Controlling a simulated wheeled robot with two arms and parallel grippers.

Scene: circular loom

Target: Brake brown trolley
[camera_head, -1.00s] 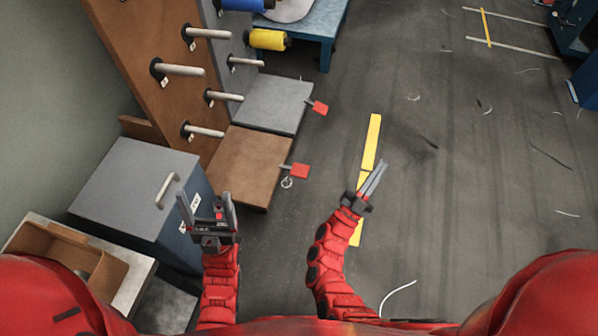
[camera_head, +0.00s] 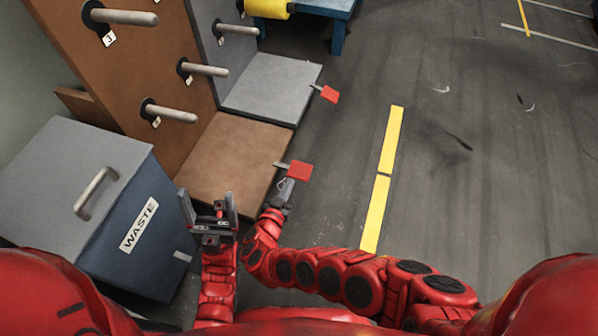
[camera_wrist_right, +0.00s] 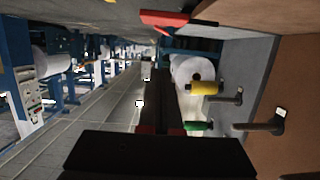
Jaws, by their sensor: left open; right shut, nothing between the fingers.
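The brown trolley has a bare brown base (camera_head: 225,160) and an upright brown panel (camera_head: 130,80) with pegs. A red pedal (camera_head: 299,171) sticks out from the right edge of its base on a short stem. My right gripper (camera_head: 284,188) is shut and empty, just below and left of this pedal in the head view. I cannot tell whether it touches the pedal. A red pedal (camera_wrist_right: 178,19) shows at the top of the right wrist view; I cannot tell which trolley's it is. My left gripper (camera_head: 208,200) is open and empty, in front of the brown base.
A grey trolley (camera_head: 270,88) with its own red pedal (camera_head: 330,94) stands just behind. A blue-grey waste bin (camera_head: 130,220) stands at the left. A blue table (camera_head: 338,30) is at the back. Floor right of the trolleys is clear, with a yellow line (camera_head: 385,180).

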